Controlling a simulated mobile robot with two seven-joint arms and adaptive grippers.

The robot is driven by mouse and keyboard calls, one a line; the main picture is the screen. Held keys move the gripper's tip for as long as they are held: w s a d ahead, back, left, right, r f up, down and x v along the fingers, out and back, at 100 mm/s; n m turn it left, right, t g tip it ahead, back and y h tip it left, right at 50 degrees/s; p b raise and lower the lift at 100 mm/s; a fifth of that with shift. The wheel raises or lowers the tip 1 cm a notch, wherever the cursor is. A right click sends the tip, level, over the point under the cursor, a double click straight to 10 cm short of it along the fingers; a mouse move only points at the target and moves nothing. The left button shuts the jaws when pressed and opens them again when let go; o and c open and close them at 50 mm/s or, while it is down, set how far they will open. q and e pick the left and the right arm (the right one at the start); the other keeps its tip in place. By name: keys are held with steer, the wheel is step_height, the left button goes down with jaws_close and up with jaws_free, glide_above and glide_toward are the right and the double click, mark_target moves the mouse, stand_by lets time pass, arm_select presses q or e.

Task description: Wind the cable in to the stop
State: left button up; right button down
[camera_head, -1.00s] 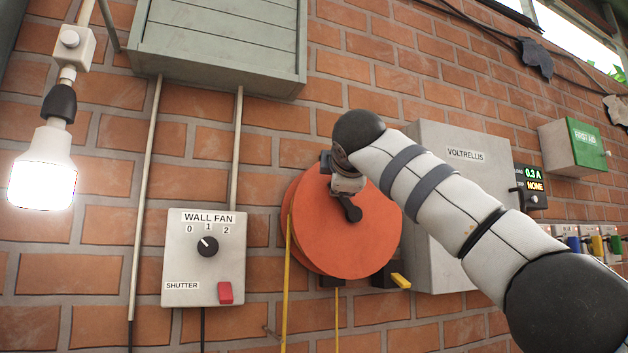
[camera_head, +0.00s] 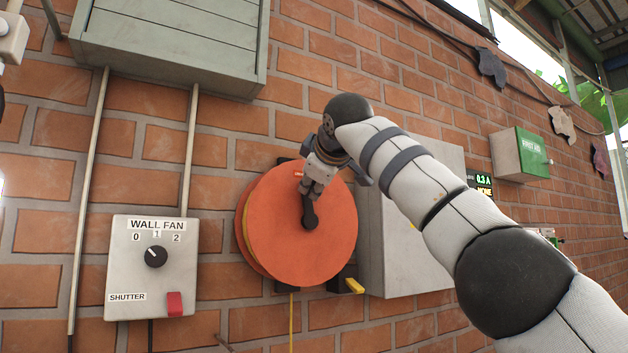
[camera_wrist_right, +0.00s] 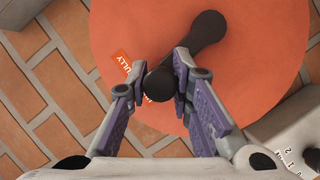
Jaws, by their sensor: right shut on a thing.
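The orange cable reel (camera_head: 285,245) is mounted on the brick wall in the middle of the head view. Its black crank (camera_head: 310,214) points up from the hub; in the right wrist view the crank arm (camera_wrist_right: 187,50) runs from the hub to a round knob (camera_wrist_right: 160,84). My right gripper (camera_head: 307,189) is in front of the reel's upper part, with its fingers (camera_wrist_right: 166,80) shut on the crank knob. Yellow cable (camera_head: 291,320) hangs straight down below the reel. A yellow lever (camera_head: 355,286) sits on a black block at the reel's lower right. My left gripper is out of view.
A grey wall fan box (camera_head: 150,285) with a dial and red shutter switch is left of the reel. A grey cabinet (camera_head: 400,245) stands close on the right, partly behind my right arm. A green-grey box (camera_head: 170,45) is above; a first aid box (camera_head: 520,155) is farther right.

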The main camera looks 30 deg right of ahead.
stand_by(0.3)
steer(key=c, duration=1.4)
jaws_free()
steer(key=v, duration=1.2)
steer(key=shift+d, duration=0.15)
